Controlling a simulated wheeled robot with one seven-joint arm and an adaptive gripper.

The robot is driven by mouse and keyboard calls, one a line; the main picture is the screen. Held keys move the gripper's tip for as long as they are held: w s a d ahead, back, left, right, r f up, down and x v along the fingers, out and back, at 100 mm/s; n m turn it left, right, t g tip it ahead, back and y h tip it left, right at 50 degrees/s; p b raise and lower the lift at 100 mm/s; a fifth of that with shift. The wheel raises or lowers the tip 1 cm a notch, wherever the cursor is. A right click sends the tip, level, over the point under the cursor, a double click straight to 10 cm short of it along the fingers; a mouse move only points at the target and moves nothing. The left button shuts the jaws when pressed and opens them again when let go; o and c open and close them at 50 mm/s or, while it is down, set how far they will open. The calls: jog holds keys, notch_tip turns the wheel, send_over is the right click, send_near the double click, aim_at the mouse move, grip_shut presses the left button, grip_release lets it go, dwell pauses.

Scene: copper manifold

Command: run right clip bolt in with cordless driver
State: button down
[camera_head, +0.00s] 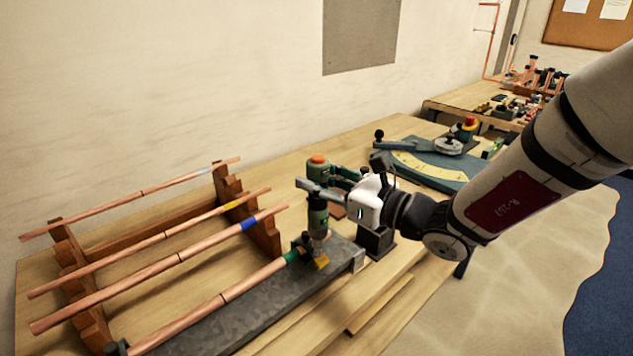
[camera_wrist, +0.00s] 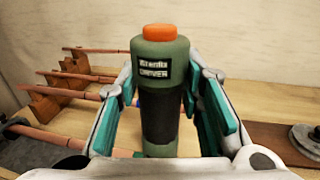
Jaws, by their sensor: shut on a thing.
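The cordless driver (camera_head: 317,218) is a green and black cylinder with an orange cap, standing upright with its nose down. My gripper (camera_head: 325,190) is shut around its body; the wrist view shows the driver (camera_wrist: 160,110) between both teal-padded fingers. The driver's nose is over the dark right clip (camera_head: 300,243) near the right end of the grey metal bar (camera_head: 215,325). A yellow piece (camera_head: 321,262) sits just below the nose. A copper pipe with a green band (camera_head: 255,277) runs into the clip. The bolt and the driver's tip contact are too hidden to tell.
A notched wooden rack (camera_head: 262,225) holds several copper pipes left of the driver. A dark block (camera_head: 376,243) stands right of the bar's end. A blue bending plate with a yellow scale (camera_head: 425,165) lies behind on the right.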

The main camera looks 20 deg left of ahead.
aim_at(319, 157)
jog(key=shift+r+p, duration=1.5)
jog(key=shift+r, duration=0.95)
jog(key=shift+d+f, duration=0.1)
